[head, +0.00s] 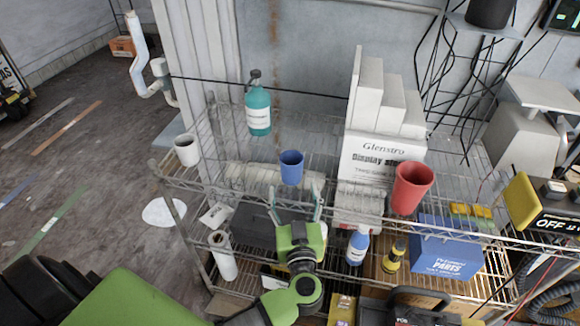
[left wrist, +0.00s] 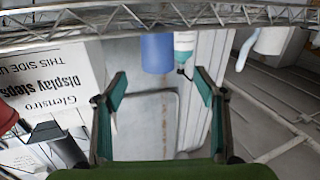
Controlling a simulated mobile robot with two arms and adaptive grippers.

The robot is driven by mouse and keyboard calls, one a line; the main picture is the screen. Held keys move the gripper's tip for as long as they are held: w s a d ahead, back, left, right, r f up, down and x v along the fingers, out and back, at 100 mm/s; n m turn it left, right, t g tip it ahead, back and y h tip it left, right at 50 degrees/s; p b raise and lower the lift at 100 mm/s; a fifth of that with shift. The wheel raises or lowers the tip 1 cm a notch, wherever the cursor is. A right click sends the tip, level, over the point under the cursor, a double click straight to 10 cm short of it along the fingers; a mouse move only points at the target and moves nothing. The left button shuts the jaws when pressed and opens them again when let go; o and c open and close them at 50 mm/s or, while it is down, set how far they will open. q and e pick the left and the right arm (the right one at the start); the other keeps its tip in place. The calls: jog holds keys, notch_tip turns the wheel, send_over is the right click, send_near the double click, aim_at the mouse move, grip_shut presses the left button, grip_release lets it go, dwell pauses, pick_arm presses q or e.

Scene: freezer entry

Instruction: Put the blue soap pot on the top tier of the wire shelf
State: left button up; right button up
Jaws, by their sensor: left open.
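The blue soap pot (head: 291,167) looks like a plain blue cup. It stands upright on the top tier of the wire shelf (head: 180,205), a little back from the front edge. My left gripper (head: 296,204) is open and empty at that front edge, its fingers pointing toward the pot. In the left wrist view, which is upside down, the pot (left wrist: 157,53) shows beyond the fingertips, between the two fingers (left wrist: 160,78). I see no contact between the fingers and the pot. My right gripper is not in view.
On the top tier are a white cup (head: 187,150), a teal pump bottle (head: 258,108), a white display-steps box (head: 378,155) and a red cup (head: 411,188). The lower tier holds a blue-and-white bottle (head: 358,246) and a blue parts box (head: 445,252). Bare wire lies left of the pot.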

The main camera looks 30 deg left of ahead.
pick_arm(q)
send_near(291, 157)
jog(key=shift+w+a+f+p, duration=0.1)
jog(key=shift+w+a+p, duration=0.2)
jog(key=shift+w+a, duration=0.45)
jog(key=shift+w, duration=0.05)
jog(key=p+x, duration=0.1)
jog(key=x, duration=0.3)
jog(key=shift+w, duration=0.25)
jog(key=shift+w+a, duration=0.15)
jog(key=shift+w, duration=0.15)
jog(key=shift+s, duration=0.1)
jog(key=shift+c, duration=0.8)
jog(key=c, duration=1.1)
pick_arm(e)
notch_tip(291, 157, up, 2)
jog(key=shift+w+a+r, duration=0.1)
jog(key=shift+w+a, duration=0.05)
pick_arm(q)
jog(key=shift+c, duration=0.4)
